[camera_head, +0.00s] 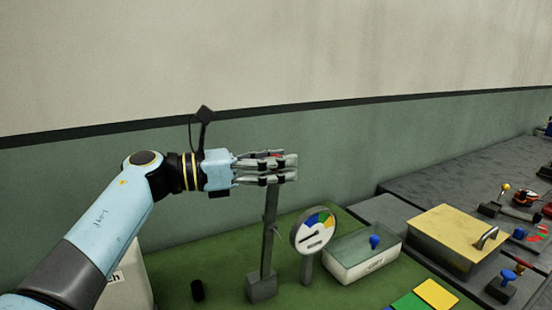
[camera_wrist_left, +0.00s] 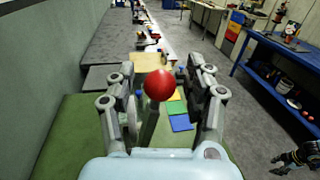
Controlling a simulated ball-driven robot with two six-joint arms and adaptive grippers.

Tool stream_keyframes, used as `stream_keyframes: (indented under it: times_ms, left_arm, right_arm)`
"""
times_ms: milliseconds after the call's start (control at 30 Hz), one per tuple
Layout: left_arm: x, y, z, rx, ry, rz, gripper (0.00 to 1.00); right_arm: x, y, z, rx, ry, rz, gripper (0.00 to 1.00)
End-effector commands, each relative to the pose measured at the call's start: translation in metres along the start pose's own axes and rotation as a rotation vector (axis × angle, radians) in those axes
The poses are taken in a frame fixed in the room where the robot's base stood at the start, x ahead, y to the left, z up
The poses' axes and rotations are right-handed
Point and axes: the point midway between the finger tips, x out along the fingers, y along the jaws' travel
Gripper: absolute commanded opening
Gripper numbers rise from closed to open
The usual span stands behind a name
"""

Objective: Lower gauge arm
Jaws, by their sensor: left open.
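The gauge arm (camera_head: 269,232) is a grey lever standing nearly upright from a grey base block on the green mat. Its red ball knob (camera_wrist_left: 158,86) shows between my left fingers in the left wrist view. My left gripper (camera_head: 291,168) is open, with its fingers on either side of the knob. In the head view the fingers hide most of the knob. I cannot tell whether they touch it. A round gauge dial (camera_head: 313,233) with coloured sectors and a black needle stands just right of the lever. My right gripper (camera_wrist_left: 299,157) shows dark at the lower right of the wrist view.
A white box with a green lid (camera_head: 362,254) and a blue knob stands right of the gauge. Beyond it is a yellow-lidded box (camera_head: 452,238). Coloured tiles (camera_head: 437,294) lie in front. A wall (camera_head: 350,150) runs behind.

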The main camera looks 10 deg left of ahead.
Motion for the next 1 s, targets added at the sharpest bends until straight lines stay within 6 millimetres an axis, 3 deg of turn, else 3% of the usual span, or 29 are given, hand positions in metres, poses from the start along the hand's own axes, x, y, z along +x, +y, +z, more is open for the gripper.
stream_keyframes:
  times_ms: [133, 500, 1000]
  left_arm:
    - [-0.0002, 0.0001, -0.0002, 0.0, 0.0, 0.0, 0.5]
    - [-0.0005, 0.0001, -0.0001, -0.001, -0.001, 0.0, 0.02]
    - [-0.0011, 0.0003, -0.0006, 0.0, 0.001, 0.0, 0.0]
  right_arm:
    - [0.0002, -0.0009, 0.0035, 0.0, -0.006, -0.001, 0.4]
    - [0.0, -0.0027, 0.0057, 0.001, -0.009, -0.003, 0.4]
    - [0.0, -0.0025, 0.0056, 0.001, -0.009, -0.003, 0.4]
